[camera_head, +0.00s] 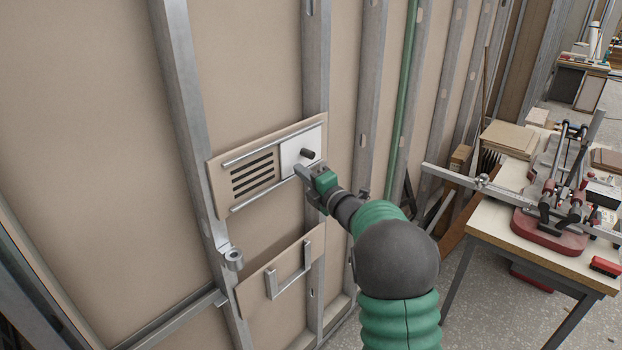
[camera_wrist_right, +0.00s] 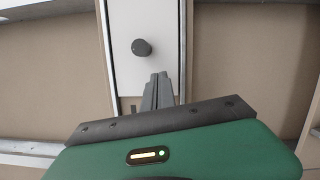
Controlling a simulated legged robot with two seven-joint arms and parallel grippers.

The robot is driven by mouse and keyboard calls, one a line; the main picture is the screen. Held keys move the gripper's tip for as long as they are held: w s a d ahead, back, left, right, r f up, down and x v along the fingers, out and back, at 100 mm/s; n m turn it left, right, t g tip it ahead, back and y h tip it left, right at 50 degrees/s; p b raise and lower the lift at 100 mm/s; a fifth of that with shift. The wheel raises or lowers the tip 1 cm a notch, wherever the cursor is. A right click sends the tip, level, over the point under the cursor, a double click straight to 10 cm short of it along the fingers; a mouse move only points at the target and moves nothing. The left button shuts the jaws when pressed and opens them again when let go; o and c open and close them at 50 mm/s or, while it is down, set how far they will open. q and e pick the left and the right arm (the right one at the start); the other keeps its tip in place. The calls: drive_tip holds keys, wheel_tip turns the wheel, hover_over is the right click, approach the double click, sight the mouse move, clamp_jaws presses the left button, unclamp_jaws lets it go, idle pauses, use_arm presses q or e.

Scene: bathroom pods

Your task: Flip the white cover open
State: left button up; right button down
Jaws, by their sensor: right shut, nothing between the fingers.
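The white cover (camera_head: 290,150) is a flat white plate at the right end of a tan wall panel, between two metal rails. A short black knob (camera_head: 308,154) sticks out of it. The cover also shows in the right wrist view (camera_wrist_right: 128,22), with the knob (camera_wrist_right: 141,47) above my fingertips. My right gripper (camera_head: 301,172) is shut and empty, just below the knob at the cover's lower edge. In the wrist view its fingers (camera_wrist_right: 158,78) overlap the cover. I cannot tell if they touch it. My left gripper is not in view.
Dark slots (camera_head: 252,175) fill the panel left of the cover. A workbench (camera_head: 500,228) with tools stands at the right. Metal studs frame the wall.

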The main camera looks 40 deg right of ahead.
drive_tip(key=s+a+b, duration=0.2)
drive_tip(key=s, duration=0.9)
drive_tip(key=a+f+m+g, duration=0.8)
drive_tip(key=a+f+m, duration=0.5)
drive_tip(key=a+f, duration=0.55)
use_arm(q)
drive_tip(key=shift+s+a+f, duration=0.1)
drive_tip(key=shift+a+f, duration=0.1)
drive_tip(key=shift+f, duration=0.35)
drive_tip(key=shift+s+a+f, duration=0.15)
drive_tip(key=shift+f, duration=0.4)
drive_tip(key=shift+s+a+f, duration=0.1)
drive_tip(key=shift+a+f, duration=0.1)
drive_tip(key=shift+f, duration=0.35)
use_arm(e)
drive_tip(key=s+a+f+m+g+y, duration=0.1)
drive_tip(key=s+a+f+m+g, duration=0.1)
drive_tip(key=s+a+f, duration=0.3)
drive_tip(key=s+a+f+m+g+y, duration=0.1)
drive_tip(key=s+a+f+m+g, duration=0.2)
drive_tip(key=s+a, duration=0.6)
drive_tip(key=shift+s+f+g+y, duration=0.4)
drive_tip(key=shift+s+f+g, duration=0.6)
drive_tip(key=shift+f+g, duration=0.35)
